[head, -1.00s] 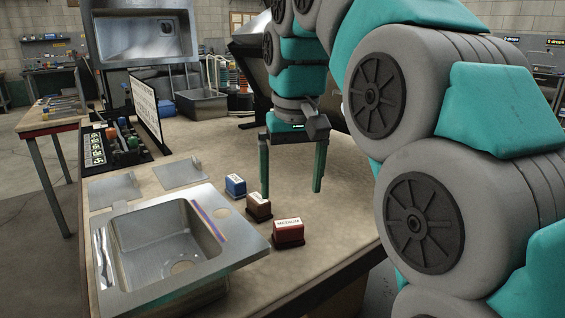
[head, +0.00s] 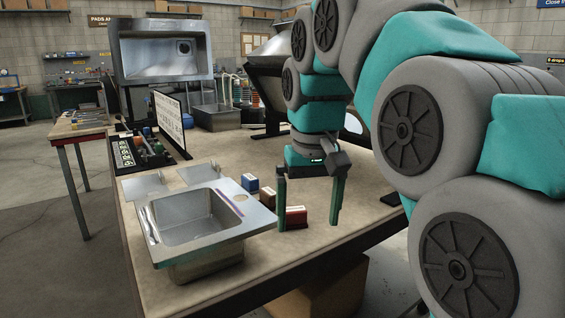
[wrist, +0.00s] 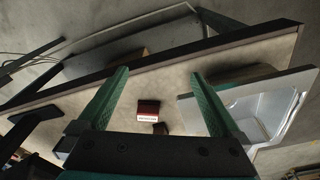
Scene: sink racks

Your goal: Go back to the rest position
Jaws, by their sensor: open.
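My gripper (head: 309,203) hangs over the right part of the workbench with its two green fingers spread apart and nothing between them. In the wrist view my gripper (wrist: 160,92) is also open, with the bench top beyond the fingers. A red block (head: 294,217) with a white label stands on the bench, partly behind the left finger in the head view. The red block also shows in the wrist view (wrist: 148,108), apart from both fingers.
A steel sink (head: 195,222) sits at the bench's front left. A blue block (head: 250,183) and a brown block (head: 268,196) stand beside it. A sign board (head: 171,122) and a tray of small items (head: 140,151) are behind.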

